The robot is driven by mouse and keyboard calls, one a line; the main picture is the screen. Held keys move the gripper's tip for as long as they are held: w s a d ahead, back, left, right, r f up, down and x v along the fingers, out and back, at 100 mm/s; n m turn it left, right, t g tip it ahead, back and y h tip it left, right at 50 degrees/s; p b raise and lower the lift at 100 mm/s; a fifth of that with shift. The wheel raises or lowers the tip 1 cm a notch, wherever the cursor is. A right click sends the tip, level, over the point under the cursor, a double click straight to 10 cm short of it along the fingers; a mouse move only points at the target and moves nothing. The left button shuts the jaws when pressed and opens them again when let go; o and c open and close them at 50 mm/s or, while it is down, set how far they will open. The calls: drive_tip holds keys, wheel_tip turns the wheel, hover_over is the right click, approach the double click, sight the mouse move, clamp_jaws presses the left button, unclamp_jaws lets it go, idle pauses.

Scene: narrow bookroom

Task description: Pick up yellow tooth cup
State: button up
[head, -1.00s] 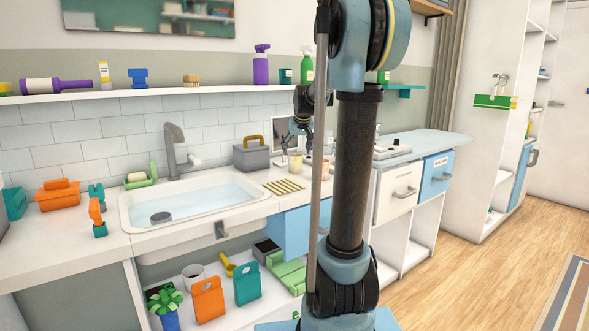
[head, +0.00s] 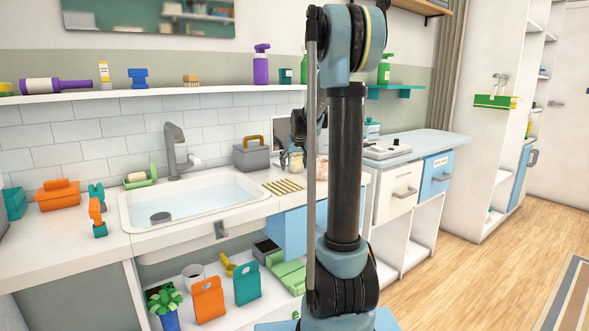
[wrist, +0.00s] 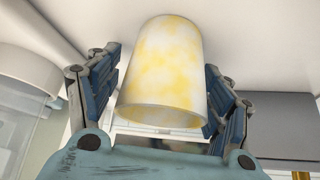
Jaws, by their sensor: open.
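The yellow tooth cup (wrist: 163,68), pale with mottled yellow patches, fills the middle of the wrist view and looks tilted there. My gripper (wrist: 162,66) is open, with one finger on each side of the cup. A gap shows at the left finger; whether the right finger touches the cup I cannot tell. In the head view, the cup (head: 297,160) is small on the counter right of the sink, and my arm hides part of that area.
A white container (wrist: 25,112) stands left of the gripper in the wrist view. In the head view, a grey caddy (head: 262,155) stands behind the sink's right end, near slatted yellow strips (head: 284,187). The sink (head: 190,200) holds water.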

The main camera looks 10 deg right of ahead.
drive_tip(key=c, duration=1.2)
